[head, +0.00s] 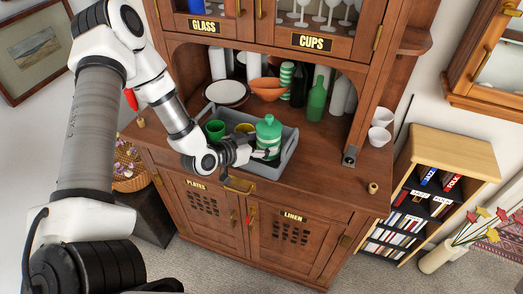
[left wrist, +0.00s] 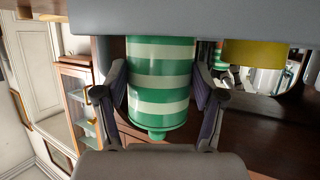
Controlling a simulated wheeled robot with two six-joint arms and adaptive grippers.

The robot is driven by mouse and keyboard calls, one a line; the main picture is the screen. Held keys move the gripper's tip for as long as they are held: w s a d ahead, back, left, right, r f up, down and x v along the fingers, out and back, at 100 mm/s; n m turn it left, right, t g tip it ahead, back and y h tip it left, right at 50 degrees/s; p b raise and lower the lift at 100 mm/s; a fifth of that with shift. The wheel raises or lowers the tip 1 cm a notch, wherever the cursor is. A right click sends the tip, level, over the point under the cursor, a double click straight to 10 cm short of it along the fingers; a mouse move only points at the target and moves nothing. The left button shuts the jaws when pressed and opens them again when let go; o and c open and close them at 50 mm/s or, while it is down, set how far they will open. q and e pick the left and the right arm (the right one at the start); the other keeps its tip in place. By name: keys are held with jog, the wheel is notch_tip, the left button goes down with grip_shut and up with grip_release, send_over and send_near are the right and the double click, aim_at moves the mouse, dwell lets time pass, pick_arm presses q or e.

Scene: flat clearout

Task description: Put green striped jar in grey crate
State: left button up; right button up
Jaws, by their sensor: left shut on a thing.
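The green striped jar (head: 268,130) is upright at the right part of the grey crate (head: 288,153). My left gripper (head: 262,153) is shut on it from the front. In the left wrist view, which is upside down, the jar (left wrist: 160,80) sits between the two fingers (left wrist: 163,100), with its lid towards the bottom of the picture. The crate's near wall (left wrist: 190,17) hides the jar's base there, so its lower part is behind that wall. I cannot tell whether it touches the crate floor. My right gripper is not in view.
A green cup (head: 215,130) and a yellow cup (head: 245,128) are in the crate's left and back. Behind it stand a plate (head: 227,93), an orange bowl (head: 267,89), another green striped container (head: 287,73) and a green bottle (head: 316,100). The counter right of the crate is clear.

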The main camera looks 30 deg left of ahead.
pick_arm(q)
jog(key=f, duration=0.2)
jog(key=shift+s+f, duration=0.25)
jog(key=shift+f, duration=0.1)
jog(key=shift+w+f, duration=0.25)
jog(key=o, duration=1.2)
jog(key=shift+c, duration=0.2)
jog(key=shift+o, duration=1)
jog(key=shift+s+r, duration=0.15)
jog(key=shift+s, duration=0.05)
